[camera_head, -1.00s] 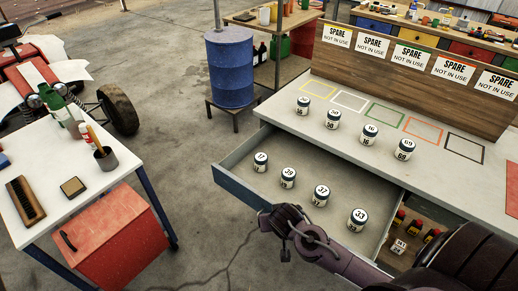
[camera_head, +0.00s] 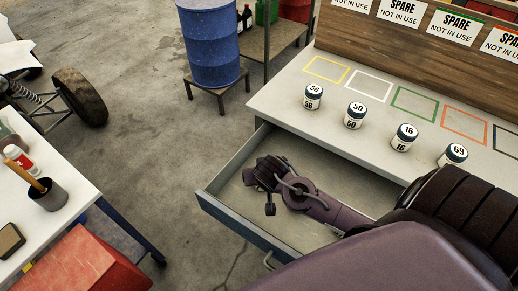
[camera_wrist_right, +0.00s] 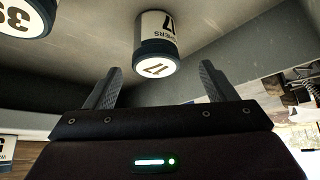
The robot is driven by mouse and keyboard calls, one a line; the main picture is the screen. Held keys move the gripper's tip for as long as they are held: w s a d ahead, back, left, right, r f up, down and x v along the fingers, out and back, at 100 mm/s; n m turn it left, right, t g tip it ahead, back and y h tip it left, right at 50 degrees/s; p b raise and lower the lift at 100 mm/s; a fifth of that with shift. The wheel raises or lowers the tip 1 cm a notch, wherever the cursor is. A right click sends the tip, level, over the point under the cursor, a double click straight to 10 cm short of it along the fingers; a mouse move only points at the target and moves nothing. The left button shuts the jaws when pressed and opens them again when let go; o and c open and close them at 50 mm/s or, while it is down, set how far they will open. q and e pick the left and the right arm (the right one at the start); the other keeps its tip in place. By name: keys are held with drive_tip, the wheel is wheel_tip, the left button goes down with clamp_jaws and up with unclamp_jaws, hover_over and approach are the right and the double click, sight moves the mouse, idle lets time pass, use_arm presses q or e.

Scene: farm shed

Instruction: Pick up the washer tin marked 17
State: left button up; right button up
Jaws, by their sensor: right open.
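The washer tin marked 17 (camera_wrist_right: 157,38) shows in the right wrist view, white with a dark lid edge and 17 on its side. It appears upside down there, just beyond and between the two fingertips. My right gripper (camera_wrist_right: 160,82) is open, with nothing held between its fingers. In the head view my right gripper (camera_head: 260,180) is over the open drawer (camera_head: 237,224) near its left end, and my gripper and arm hide the tins inside. A second tin (camera_wrist_right: 25,18), seemingly marked 39, is at the wrist view's upper left. My left gripper is not in view.
Tins marked 56 (camera_head: 313,97), 50 (camera_head: 354,115), 16 (camera_head: 404,138) and 69 (camera_head: 452,156) stand on the bench top behind the drawer. A blue barrel (camera_head: 208,45) stands behind. A white table (camera_head: 75,190) is at the left, with clear floor between.

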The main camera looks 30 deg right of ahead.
drive_tip(key=x, duration=0.2)
drive_tip(key=shift+w+d+f, duration=0.1)
drive_tip(key=shift+f, duration=0.2)
drive_tip(key=x, duration=0.3)
drive_tip(key=shift+d+f+p, duration=0.2)
drive_tip(key=shift+f+p, duration=0.2)
drive_tip(key=shift+w+d+f, duration=0.1)
drive_tip(key=shift+w+f, duration=0.1)
drive_tip(key=shift+f, duration=0.2)
drive_tip(key=c, duration=0.7)
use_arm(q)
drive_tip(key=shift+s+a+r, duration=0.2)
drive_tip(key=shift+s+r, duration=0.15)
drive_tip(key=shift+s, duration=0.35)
use_arm(e)
drive_tip(key=c, duration=0.4)
drive_tip(key=shift+r, duration=0.1)
